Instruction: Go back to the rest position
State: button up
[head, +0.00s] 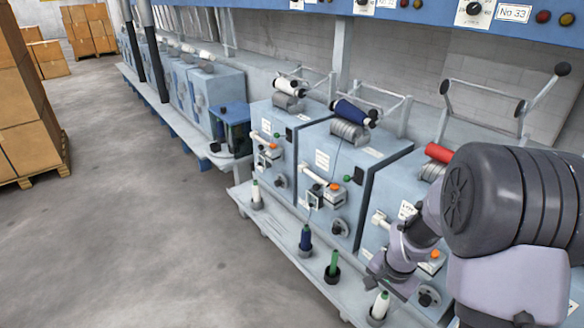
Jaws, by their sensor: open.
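My arm comes in from the right edge and covers part of the nearest spinning unit. My gripper (376,274) is at the far end of the arm, low in front of that unit and above the shelf with the bobbins. It is small and partly hidden by my wrist, and I see nothing held in it. A white bobbin (381,303) stands on the shelf just below it. A green bobbin (334,262) and a dark blue bobbin (305,238) stand further left, apart from the gripper.
Blue-grey spinning units (325,170) line the right side, with a red spool (439,153) and a blue spool (350,111) on top. Another white bobbin (256,193) stands further along the shelf. Stacked cartons (25,100) are at the left. The grey floor (150,230) between is clear.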

jog(key=s+a+r+n+t, duration=0.15)
jog(key=a+r, duration=0.25)
jog(key=r, duration=0.7)
jog(key=s+a+r+n+t+y, duration=0.1)
jog(key=s+a+r, duration=0.3)
jog(key=s, duration=0.5)
jog(key=s+a+r+n+t+y, duration=0.1)
jog(key=s+a+r, duration=0.3)
jog(key=s+r, duration=0.5)
jog(key=shift+s+a+r+n+t, duration=0.2)
jog(key=shift+a+r+n+t, duration=0.15)
jog(key=shift+n, duration=0.4)
